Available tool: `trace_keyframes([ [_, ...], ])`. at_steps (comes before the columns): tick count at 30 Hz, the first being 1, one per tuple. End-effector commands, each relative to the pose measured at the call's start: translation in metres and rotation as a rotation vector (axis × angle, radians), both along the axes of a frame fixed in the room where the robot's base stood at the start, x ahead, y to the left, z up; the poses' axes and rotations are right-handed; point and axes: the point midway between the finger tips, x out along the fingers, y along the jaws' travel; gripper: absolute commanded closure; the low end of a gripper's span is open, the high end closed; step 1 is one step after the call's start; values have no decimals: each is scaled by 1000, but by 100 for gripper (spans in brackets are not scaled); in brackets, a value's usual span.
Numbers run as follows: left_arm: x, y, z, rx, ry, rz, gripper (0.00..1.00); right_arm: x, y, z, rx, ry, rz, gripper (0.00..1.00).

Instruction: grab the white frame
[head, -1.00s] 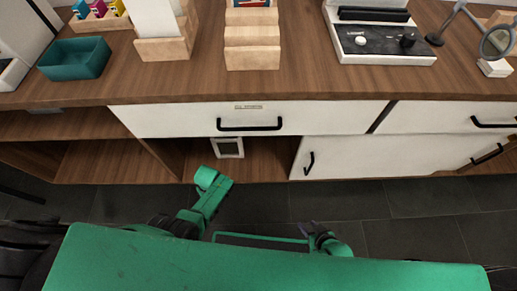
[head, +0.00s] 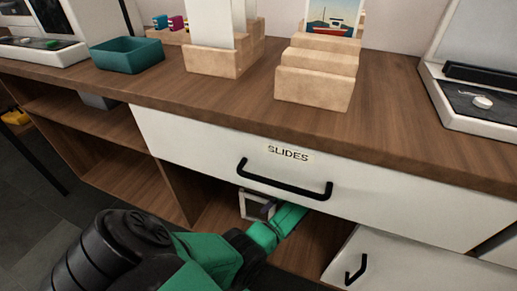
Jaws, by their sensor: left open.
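The white frame (head: 243,204) stands in the open shelf space under the drawer marked SLIDES. My left arm reaches in from below, and its dark left gripper (head: 267,209) is right in front of the frame's right part. The gripper is open. It covers some of the frame, and I cannot tell whether the fingers touch it or stand around it. My right gripper is not in view.
The white SLIDES drawer (head: 210,148) with its black handle (head: 284,184) hangs close above the gripper. A white cupboard door (head: 400,262) is to the right. Wooden card holders (head: 315,88) and a teal tray (head: 127,54) stand on the wooden counter (head: 395,125).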

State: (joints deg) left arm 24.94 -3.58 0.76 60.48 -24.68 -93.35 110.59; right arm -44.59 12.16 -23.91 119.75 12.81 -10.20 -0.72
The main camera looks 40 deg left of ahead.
Motion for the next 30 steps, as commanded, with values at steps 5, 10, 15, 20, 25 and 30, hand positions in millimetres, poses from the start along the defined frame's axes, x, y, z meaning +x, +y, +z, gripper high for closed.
trace_keyframes([
  [5, -11, 28, -12, 0, 2, 0, 32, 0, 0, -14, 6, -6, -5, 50],
  [10, -11, 29, -12, -1, 1, 0, 32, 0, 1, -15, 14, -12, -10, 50],
  [15, -11, 29, -12, -1, 1, 0, 67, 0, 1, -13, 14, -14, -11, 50],
  [20, -11, 29, -12, -1, 1, 0, 100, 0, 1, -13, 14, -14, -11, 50],
  [25, -11, 29, -12, -1, 1, 0, 100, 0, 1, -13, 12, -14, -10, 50],
  [30, -11, 28, -12, -1, 1, 0, 100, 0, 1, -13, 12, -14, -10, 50],
])
